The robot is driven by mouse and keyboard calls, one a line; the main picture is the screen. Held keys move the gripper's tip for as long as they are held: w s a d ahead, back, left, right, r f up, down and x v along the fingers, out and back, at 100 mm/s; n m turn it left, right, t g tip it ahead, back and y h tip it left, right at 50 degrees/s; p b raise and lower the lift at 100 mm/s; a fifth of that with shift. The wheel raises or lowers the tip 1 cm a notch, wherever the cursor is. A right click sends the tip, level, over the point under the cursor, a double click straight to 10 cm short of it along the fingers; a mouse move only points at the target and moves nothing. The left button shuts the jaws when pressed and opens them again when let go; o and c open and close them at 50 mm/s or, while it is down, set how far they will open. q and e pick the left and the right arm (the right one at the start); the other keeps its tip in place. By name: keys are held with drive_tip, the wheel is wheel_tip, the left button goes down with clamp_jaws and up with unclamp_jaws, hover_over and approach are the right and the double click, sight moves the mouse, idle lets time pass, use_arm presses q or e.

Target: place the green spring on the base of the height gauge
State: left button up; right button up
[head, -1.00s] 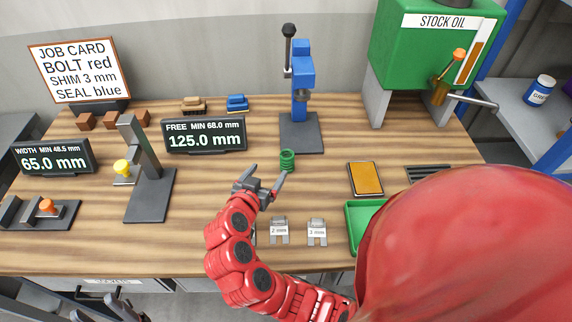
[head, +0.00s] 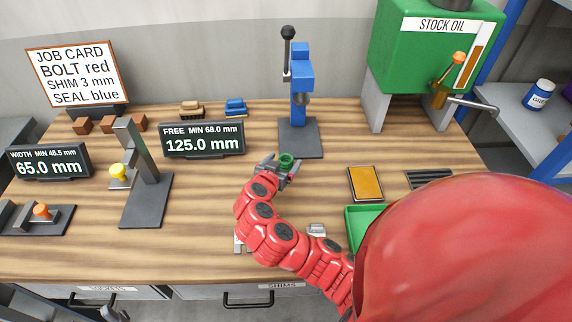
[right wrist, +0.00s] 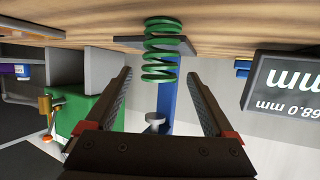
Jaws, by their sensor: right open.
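The green spring (head: 286,158) stands upright on the wooden table, in front of the blue press. My right gripper (head: 281,167) is open at the spring. In the right wrist view, the spring (right wrist: 160,52) shows centred between the open fingertips (right wrist: 160,75), with a gap on each side. I cannot tell how far it is inside the jaws. The grey height gauge, with an upright post, a yellow knob and a flat dark base (head: 147,205), stands to the left of the gripper. Its base is bare. My left gripper is not in view.
The blue press (head: 301,80) stands just behind the spring. A display reading 125.0 mm (head: 203,140) stands behind the table's middle left. An orange pad (head: 365,183) and a green tray (head: 352,228) lie to the right. The table between spring and gauge is clear.

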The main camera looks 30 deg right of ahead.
sight(289, 156)
drive_tip(key=shift+w+d+p, duration=0.15)
drive_tip(key=shift+d+p, duration=0.1)
drive_tip(key=shift+p, duration=0.05)
drive_tip(key=p+x, duration=0.2)
drive_tip(key=x, duration=0.1)
drive_tip(key=shift+f, duration=0.15)
drive_tip(key=shift+w+d+f, duration=0.4)
drive_tip(key=shift+d, duration=0.15)
clamp_jaws()
